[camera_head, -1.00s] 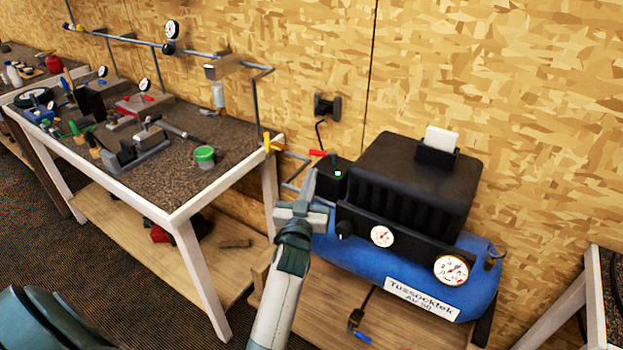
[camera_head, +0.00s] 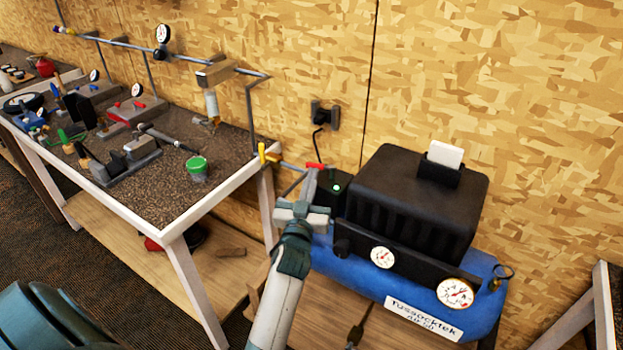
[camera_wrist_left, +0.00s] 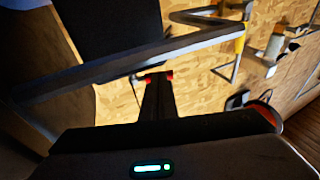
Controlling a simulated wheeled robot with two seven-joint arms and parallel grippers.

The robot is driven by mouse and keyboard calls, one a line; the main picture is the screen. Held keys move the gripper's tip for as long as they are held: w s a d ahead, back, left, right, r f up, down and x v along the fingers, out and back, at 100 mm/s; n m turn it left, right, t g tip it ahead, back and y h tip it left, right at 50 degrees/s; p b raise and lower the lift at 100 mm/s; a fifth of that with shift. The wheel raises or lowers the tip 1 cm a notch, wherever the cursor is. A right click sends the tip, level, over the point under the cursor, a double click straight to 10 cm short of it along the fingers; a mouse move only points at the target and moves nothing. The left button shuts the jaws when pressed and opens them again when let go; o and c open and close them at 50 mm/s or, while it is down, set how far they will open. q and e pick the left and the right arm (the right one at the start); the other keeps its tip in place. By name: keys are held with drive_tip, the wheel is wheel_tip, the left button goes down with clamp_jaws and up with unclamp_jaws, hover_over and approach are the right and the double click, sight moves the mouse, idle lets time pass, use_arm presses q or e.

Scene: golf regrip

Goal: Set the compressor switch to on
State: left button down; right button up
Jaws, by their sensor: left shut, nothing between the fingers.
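The compressor has a blue tank (camera_head: 345,262) and a black ribbed cover (camera_head: 415,205). A small black box (camera_head: 338,206) with a pale green light on top stands at its left end, partly hidden by my gripper. I take this for the switch box; I cannot make out a switch lever. My left gripper (camera_head: 311,184) is shut and empty, just left of the box. Whether it touches the box is unclear. A red handle (camera_head: 316,166) shows by the fingertips. In the left wrist view, red bits (camera_wrist_left: 143,77) flank the shut fingers (camera_wrist_left: 157,97). My right gripper is out of view.
A workbench (camera_head: 235,160) with tools stands to the left. A yellow valve handle (camera_head: 262,154) sits on the pipe near its corner. A wall outlet (camera_head: 325,116) is behind.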

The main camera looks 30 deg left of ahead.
use_arm(q)
drive_tip(key=shift+w+a+m+t+h+p, duration=0.15)
drive_tip(key=shift+w+a+m+h+p, duration=0.2)
drive_tip(key=shift+a+h+p, duration=0.2)
drive_tip(key=shift+w+a+m+t+h+p, duration=0.15)
drive_tip(key=shift+w+a+m+h+p, duration=0.2)
drive_tip(key=shift+h, duration=0.3)
drive_tip(key=shift+a, duration=0.1)
drive_tip(key=shift+w, duration=0.1)
